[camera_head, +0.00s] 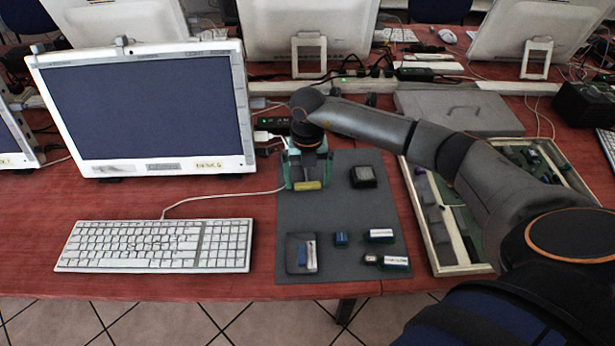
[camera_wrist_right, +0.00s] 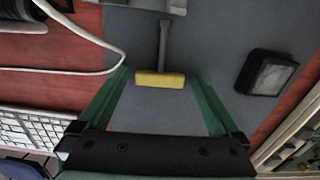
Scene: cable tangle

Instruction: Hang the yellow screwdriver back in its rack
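The yellow screwdriver's handle (camera_head: 308,186) shows at the upper left of the grey mat (camera_head: 345,215). In the right wrist view the yellow handle (camera_wrist_right: 160,79) lies crosswise with a grey shaft (camera_wrist_right: 164,45) running away from it over the mat. My right gripper (camera_head: 308,174) points down at it. Its green fingers (camera_wrist_right: 160,74) stand apart on either side of the handle, with gaps visible, so it is open. In the head view the gripper hides the shaft. I cannot pick out the screwdriver's rack with certainty. My left gripper is not in view.
A black box (camera_head: 364,176) sits right of the screwdriver. Several small blue and white items (camera_head: 380,236) lie near the mat's front. A white cable (camera_head: 215,196) runs left to the keyboard (camera_head: 155,245). A wood-edged tray (camera_head: 463,270) stands at right, partly behind my right arm.

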